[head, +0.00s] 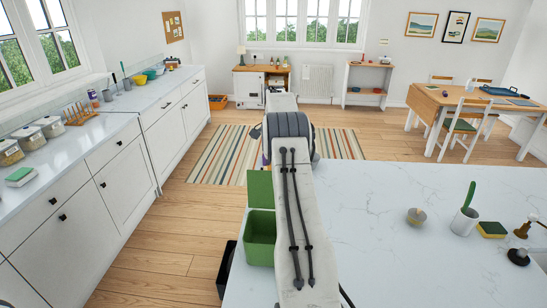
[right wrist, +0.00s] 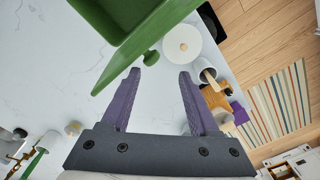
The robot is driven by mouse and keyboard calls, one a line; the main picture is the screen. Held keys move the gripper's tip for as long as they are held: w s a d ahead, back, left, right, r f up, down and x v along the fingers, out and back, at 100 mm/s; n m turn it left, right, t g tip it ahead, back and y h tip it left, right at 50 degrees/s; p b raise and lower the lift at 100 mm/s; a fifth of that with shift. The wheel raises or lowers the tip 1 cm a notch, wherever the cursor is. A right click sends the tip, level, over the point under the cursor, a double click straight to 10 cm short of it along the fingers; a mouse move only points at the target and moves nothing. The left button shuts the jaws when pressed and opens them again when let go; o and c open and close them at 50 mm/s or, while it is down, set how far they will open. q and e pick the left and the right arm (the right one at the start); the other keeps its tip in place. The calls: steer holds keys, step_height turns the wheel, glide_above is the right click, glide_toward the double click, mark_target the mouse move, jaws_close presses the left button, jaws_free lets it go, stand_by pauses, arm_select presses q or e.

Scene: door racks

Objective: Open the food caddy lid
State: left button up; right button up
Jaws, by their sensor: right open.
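The green food caddy (head: 260,240) stands at the counter's left edge in the head view, partly covered by my arm. Its green lid (head: 259,188) stands raised at the far side of the box. In the right wrist view a green hollow part of the caddy (right wrist: 150,35) fills the top, with a small green knob (right wrist: 151,57) by its edge. My right gripper (right wrist: 160,75) is open, its purple fingers apart and empty, with the knob just beyond the fingertips. In the head view its fingers are hidden behind the arm. My left gripper is not in view.
The white marble counter (head: 400,260) holds a brush pot (head: 465,221), a sponge (head: 492,229) and a round knobbed item (head: 416,217) at right. A white roll (right wrist: 183,45) and a wooden item (right wrist: 216,100) are near my right gripper. A black bin (head: 226,265) stands beside the counter.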

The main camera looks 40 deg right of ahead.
step_height(320, 180, up, 5)
steer(key=shift+r, duration=0.1)
stand_by(0.7)
